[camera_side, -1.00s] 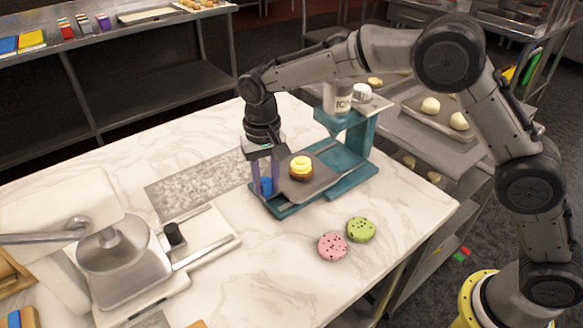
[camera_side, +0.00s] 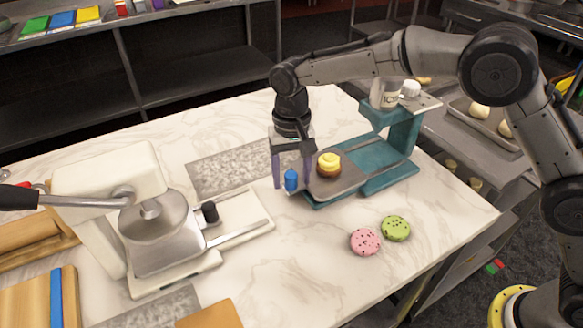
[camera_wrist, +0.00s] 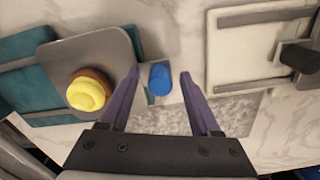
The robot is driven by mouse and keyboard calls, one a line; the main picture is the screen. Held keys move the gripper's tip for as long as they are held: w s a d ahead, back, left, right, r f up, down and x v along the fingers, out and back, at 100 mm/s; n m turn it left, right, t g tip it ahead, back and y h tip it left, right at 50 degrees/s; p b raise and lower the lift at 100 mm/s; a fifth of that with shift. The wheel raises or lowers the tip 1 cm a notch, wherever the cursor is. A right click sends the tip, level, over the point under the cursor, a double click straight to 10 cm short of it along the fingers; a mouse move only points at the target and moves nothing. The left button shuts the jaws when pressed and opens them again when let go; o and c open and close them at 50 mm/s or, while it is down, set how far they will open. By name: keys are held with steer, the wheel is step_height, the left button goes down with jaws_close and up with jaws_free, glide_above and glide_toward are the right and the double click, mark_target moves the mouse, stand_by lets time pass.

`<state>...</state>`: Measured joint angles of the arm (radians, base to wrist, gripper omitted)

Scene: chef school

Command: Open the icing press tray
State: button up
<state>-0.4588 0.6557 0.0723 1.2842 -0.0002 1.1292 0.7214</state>
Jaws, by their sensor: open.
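The icing press (camera_side: 395,135) is teal and stands on the marble table, with a canister marked "IC..." on top. Its grey tray (camera_side: 345,185) sticks out at the left end of the teal base and carries a cupcake with yellow icing (camera_side: 328,163). A blue handle (camera_side: 291,181) is at the tray's outer left end, beyond the base. My gripper (camera_side: 291,186) is open and points down, with its fingers on either side of the handle. In the wrist view the handle (camera_wrist: 160,79) sits between the fingertips with small visible gaps. The tray (camera_wrist: 100,50) shows left of it.
A pink macaron (camera_side: 365,242) and a green macaron (camera_side: 396,228) lie in front of the press. The marble between is clear.

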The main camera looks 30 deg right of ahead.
step_height(320, 180, up, 14)
stand_by(0.5)
steer(key=shift+f, duration=0.1)
steer(key=s+d+r+m+t, duration=0.1)
steer(key=s+d+r+t, duration=0.15)
steer(key=d+r, duration=0.65)
steer(key=s+d+r, duration=0.5)
steer(key=s+d, duration=0.3)
steer(key=s, duration=0.3)
steer(key=s+d+f+t, duration=0.1)
steer(key=s+d+f, duration=0.15)
steer(key=s, duration=0.35)
steer(key=s+d+f+t, duration=0.1)
steer(key=s+d, duration=0.2)
steer(key=s, duration=0.2)
steer(key=s+f+n, duration=0.2)
steer(key=s+f, duration=0.1)
steer(key=f, duration=0.3)
steer(key=s+d+f+n+t, duration=0.1)
steer(key=s+f+n, duration=0.1)
steer(key=f, duration=0.3)
steer(key=shift+s+f, duration=0.4)
steer(key=shift+s, duration=0.5)
